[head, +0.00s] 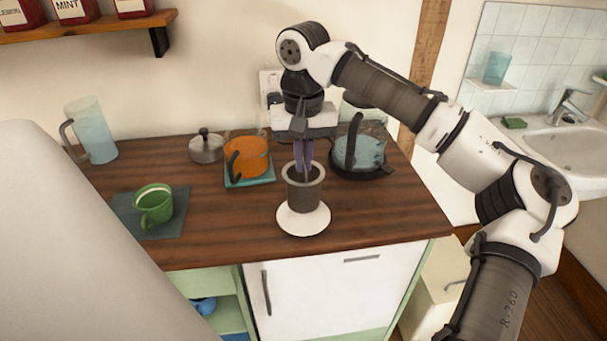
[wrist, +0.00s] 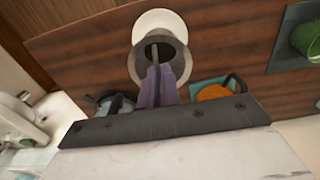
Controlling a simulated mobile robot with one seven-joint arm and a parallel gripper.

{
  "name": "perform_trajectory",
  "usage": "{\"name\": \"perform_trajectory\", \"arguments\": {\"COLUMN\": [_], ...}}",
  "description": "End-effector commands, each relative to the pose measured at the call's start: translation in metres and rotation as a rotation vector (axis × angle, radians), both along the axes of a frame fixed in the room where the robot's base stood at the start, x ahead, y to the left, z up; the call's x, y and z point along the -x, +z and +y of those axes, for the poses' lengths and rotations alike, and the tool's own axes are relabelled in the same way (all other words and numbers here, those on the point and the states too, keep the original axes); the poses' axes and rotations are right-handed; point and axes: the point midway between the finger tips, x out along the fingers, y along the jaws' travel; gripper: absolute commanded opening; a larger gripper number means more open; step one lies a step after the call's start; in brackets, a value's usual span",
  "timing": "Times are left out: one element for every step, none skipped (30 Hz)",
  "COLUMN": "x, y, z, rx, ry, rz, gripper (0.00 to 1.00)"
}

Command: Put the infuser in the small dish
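The infuser (head: 303,194) is a dark grey open-topped cup, upright at the front of the wooden counter. The small dish (head: 303,222) is white and round, directly below and in front of it in the head view. Whether the infuser touches the dish or hangs just above it, I cannot tell. My gripper (head: 303,173) points down with its purple fingers close together at the infuser's mouth, shut on a thin dark part of it. The wrist view shows the fingers (wrist: 156,78) over the infuser (wrist: 141,67), with the dish (wrist: 160,21) beyond.
An orange glass teapot (head: 248,157) on a teal mat and a glass kettle (head: 366,150) stand behind. The counter's front edge is close to the dish.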

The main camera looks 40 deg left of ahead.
Motion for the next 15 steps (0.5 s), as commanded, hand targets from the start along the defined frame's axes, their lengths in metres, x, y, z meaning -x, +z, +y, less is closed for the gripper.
{"name": "perform_trajectory", "arguments": {"x": [0.000, 0.000, 0.000, 0.000, 0.000, 0.000, 0.000, 0.000, 0.000, 0.000, 0.000, 0.000, 0.000, 0.000, 0.000], "y": [-0.003, -0.005, -0.010, -0.014, -0.019, -0.026, -0.030, -0.035, -0.039, -0.042, -0.044, -0.045, -0.046, -0.046, -0.046], "z": [0.000, -0.001, -0.001, -0.001, -0.001, -0.001, -0.001, -0.001, 0.000, 0.000, 0.000, 0.000, 0.000, 0.000, 0.000], "rx": [0.001, 0.001, 0.001, 0.002, 0.003, 0.002, 0.002, 0.002, 0.001, 0.001, 0.001, 0.001, 0.000, 0.000, 0.000], "ry": [-0.001, -0.001, -0.001, 0.000, 0.000, -0.001, -0.001, -0.001, 0.000, 0.000, 0.000, -0.001, -0.001, -0.001, -0.001], "rz": [0.000, 0.000, 0.001, 0.001, 0.001, 0.001, 0.001, 0.001, 0.001, 0.001, 0.001, 0.001, 0.000, 0.000, 0.000], "gripper": [0.00, 0.00, 0.00, 0.00, 0.00, 0.00, 0.00, 0.00, 0.00, 0.00, 0.00, 0.00, 0.00, 0.00, 0.00]}}
